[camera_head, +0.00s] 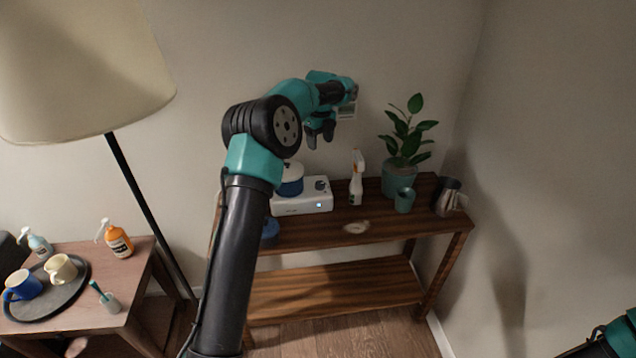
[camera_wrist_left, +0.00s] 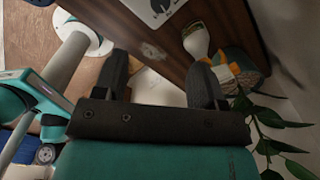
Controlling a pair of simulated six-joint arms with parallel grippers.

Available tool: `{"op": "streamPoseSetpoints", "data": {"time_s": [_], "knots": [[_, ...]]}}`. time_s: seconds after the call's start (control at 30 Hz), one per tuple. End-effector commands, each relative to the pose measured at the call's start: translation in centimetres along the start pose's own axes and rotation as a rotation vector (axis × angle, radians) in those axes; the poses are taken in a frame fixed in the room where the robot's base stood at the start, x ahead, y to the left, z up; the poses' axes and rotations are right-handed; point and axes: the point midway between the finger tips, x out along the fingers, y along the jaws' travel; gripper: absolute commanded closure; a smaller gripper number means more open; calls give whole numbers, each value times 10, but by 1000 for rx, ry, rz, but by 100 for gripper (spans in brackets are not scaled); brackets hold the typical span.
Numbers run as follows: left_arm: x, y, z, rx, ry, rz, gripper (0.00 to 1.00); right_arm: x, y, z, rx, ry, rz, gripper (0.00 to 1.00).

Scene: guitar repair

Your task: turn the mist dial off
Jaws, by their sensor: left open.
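A white appliance (camera_head: 303,203) stands on the wooden shelf table, with a dark round dial (camera_head: 321,184) on top and a small lit blue display on its front. A blue-and-white pot (camera_head: 290,180) sits on its left part, partly behind my left arm. My left gripper (camera_head: 320,134) is open and empty, fingers pointing down, above the appliance and apart from it. In the left wrist view the two open fingers (camera_wrist_left: 160,82) have nothing between them, and part of a white panel with a dark shape (camera_wrist_left: 152,10) shows at the top edge. The dial's setting is too small to read.
A white spray bottle (camera_head: 356,185), a potted plant (camera_head: 396,180), a teal cup (camera_head: 404,201) and a dark pitcher (camera_head: 446,197) stand right of the appliance. A lamp (camera_head: 85,65) and side table (camera_head: 140,262) are at left.

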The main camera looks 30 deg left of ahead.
Motion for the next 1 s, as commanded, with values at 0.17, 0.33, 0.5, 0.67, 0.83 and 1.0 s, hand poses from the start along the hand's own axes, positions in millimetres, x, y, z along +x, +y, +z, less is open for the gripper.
{"op": "streamPoseSetpoints", "data": {"time_s": [0.17, 0.33, 0.5, 0.67, 0.83, 1.0], "knots": [[2, 0, 0, -1, 0, 0, 35, 0, 0, 0, 0, 0, 0, 57], [14, 0, 0, -2, 0, 1, 35, 0, 0, 0, 0, 0, 0, 57], [38, 0, 0, -3, 1, 3, 35, 0, 0, 0, 0, 0, 0, 57], [65, 0, 0, -2, 0, 2, 35, 0, 0, 0, 0, 0, 0, 57], [94, 0, 0, -2, 0, 2, 35, 0, 0, 0, 0, 0, 0, 57], [123, 0, 0, -4, 0, 0, 35, 0, 0, 0, 0, 0, 0, 57]]}}
